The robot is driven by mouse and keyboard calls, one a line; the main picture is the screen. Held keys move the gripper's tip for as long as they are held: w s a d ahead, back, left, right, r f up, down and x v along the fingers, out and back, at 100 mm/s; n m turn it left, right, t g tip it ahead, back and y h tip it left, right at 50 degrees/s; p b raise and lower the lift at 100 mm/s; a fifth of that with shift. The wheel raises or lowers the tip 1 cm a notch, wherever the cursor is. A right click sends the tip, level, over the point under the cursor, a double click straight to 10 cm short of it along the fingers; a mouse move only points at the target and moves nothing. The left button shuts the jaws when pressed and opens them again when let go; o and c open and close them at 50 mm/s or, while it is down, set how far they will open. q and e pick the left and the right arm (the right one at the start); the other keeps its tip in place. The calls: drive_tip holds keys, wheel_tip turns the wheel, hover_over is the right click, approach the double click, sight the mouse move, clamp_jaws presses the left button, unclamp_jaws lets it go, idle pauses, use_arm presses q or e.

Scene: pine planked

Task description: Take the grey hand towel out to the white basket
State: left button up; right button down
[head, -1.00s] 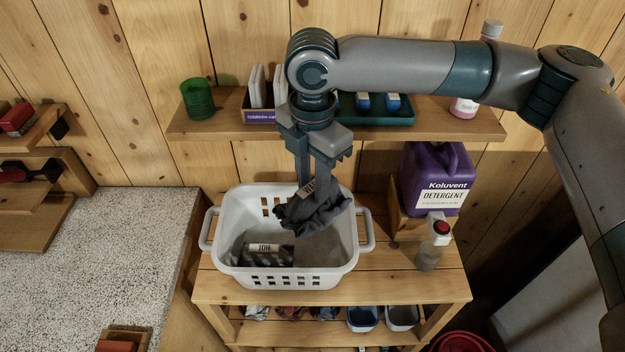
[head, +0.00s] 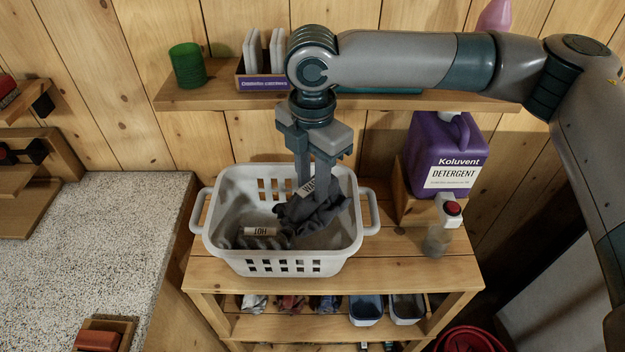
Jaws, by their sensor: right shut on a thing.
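The white basket (head: 290,264) stands on a wooden stand, slotted and with a handle on each side. My right gripper (head: 318,192) points down into it and is shut on the grey hand towel (head: 312,215), a dark, crumpled cloth with a pale tag partly hidden by the fingers. The towel hangs inside the basket, toward the right. Below and left of it lies another dark grey cloth (head: 262,242) with a pale tag that seems to read HOT. I cannot tell whether the two cloths touch. My left gripper is not in view.
A purple detergent jug (head: 447,150) and a small bottle with a red top (head: 443,230) stand right of the basket. A shelf (head: 205,98) behind holds a green cup (head: 187,66) and a purple-fronted box (head: 262,83). A speckled counter (head: 90,240) is at left.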

drive_tip(key=c, duration=1.4)
unclamp_jaws()
drive_tip(key=shift+o, duration=0.2)
drive_tip(key=shift+r, duration=0.1)
drive_tip(key=shift+r, duration=0.45)
wheel_tip(320, 180, up, 16)
drive_tip(key=b, duration=0.4)
drive_tip(key=shift+r, duration=0.2)
